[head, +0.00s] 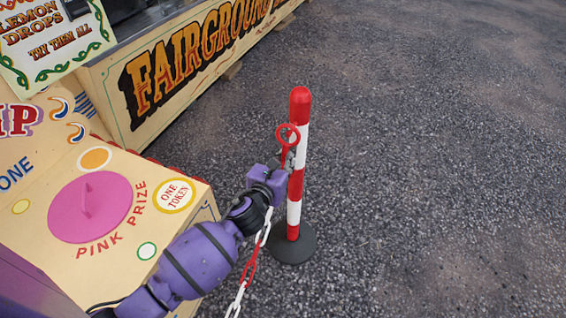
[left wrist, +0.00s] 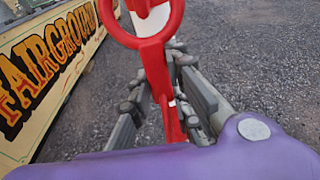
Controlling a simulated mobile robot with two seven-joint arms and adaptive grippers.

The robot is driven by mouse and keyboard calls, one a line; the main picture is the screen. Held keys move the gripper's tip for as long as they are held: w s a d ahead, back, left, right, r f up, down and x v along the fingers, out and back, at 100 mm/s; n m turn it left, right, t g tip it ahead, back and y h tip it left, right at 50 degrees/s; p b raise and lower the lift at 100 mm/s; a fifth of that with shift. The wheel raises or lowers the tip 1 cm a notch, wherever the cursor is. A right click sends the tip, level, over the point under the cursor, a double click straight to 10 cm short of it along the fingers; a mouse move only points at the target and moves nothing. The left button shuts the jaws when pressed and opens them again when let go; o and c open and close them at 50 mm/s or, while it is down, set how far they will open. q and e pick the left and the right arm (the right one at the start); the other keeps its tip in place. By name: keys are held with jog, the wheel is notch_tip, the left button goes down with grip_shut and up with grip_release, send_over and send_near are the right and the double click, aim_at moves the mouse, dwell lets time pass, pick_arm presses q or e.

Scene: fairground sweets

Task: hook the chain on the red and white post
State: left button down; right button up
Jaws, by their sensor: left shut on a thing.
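The red and white post (head: 295,213) stands upright on a dark round base (head: 292,246), its rounded red top clear. My left gripper (head: 284,166) is just left of the post, below its top. It is shut on the stem of the chain's red hook, whose open ring (head: 288,135) stands up above the fingers. In the head view the ring overlaps the post's left edge but does not go around it; contact is unclear. The red and white chain (head: 249,270) hangs below my gripper. In the left wrist view the ring (left wrist: 152,42) is above my fingers (left wrist: 165,100).
A cream stall counter (head: 35,225) with a pink disc (head: 90,207) is at the left, under my left arm. A long cream stall front (head: 190,62) with painted lettering runs behind it. The tarmac (head: 440,160) right of the post is clear.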

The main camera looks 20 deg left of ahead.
pick_arm(q)
jog(key=shift+w+f, duration=0.1)
jog(key=shift+w, duration=0.5)
jog(key=shift+w+f+b, duration=0.6)
jog(key=shift+f+b, duration=0.05)
jog(key=shift+f, duration=0.2)
pick_arm(e)
jog(key=shift+s+a+f, duration=0.1)
jog(key=shift+s+f, duration=0.35)
jog(key=shift+f, duration=0.2)
pick_arm(q)
jog(key=c, duration=1.5)
grip_release()
jog(key=shift+c, duration=0.2)
pick_arm(e)
jog(key=shift+f, duration=0.1)
pick_arm(q)
jog(key=shift+s, duration=0.1)
jog(key=s+r, duration=0.2)
jog(key=s, duration=0.9)
jog(key=shift+s+a+r, duration=0.15)
jog(key=shift+s, duration=0.15)
